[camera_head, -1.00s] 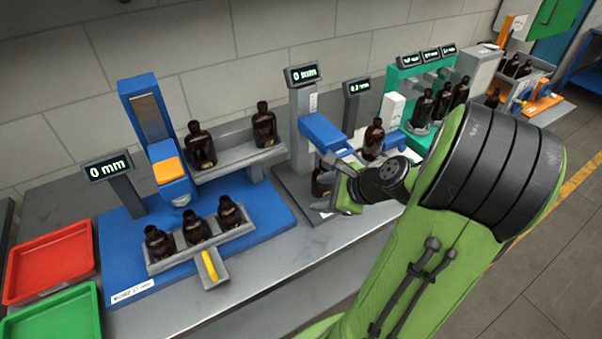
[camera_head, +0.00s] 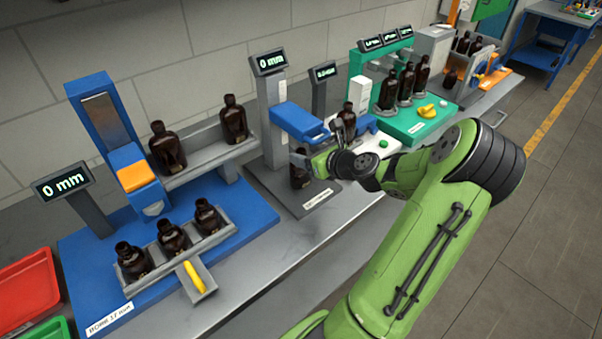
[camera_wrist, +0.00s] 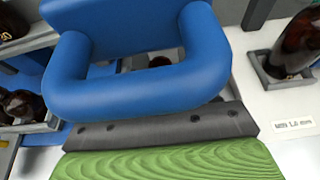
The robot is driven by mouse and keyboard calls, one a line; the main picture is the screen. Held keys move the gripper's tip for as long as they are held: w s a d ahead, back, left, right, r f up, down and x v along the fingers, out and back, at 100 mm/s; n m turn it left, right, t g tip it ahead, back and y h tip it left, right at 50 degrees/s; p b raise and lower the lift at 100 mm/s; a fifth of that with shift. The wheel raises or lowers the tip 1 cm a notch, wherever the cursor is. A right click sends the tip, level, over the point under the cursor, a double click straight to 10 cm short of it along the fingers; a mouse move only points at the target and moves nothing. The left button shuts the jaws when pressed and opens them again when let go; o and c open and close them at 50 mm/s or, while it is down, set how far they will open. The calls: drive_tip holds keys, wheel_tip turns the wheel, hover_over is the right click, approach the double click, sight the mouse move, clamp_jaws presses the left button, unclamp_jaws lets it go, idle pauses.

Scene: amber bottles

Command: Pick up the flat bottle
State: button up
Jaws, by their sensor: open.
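Several dark amber bottles stand at the stations, and I cannot tell for sure which one is flat. One bottle (camera_head: 300,172) stands on the dark base of the middle gauge, partly hidden by my gripper (camera_head: 308,160). Another bottle (camera_head: 346,120) stands just behind my wrist. My gripper is open, with no bottle seen in it, beside the gauge's blue handle (camera_head: 300,122). In the wrist view the blue loop handle (camera_wrist: 135,92) fills the middle, just beyond my dark-edged green finger. A little of a dark bottle (camera_wrist: 160,61) shows through the loop; another bottle (camera_wrist: 298,45) is at right.
The left blue station holds three bottles in a front tray (camera_head: 150,285) and two on a raised shelf (camera_head: 205,160). A green station (camera_head: 415,130) with bottles stands behind my arm. Red (camera_head: 28,290) and green trays lie at lower left. The bench front is bare.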

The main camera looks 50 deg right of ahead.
drive_tip(key=x, duration=0.3)
drive_tip(key=shift+f, duration=0.15)
drive_tip(key=shift+s, duration=0.1)
drive_tip(key=shift+c, duration=0.4)
clamp_jaws()
drive_tip(key=shift+r, duration=0.2)
drive_tip(key=shift+r, duration=0.4)
drive_tip(key=s+a+p, duration=0.2)
drive_tip(key=s, duration=1.6)
drive_tip(key=shift+r, duration=0.25)
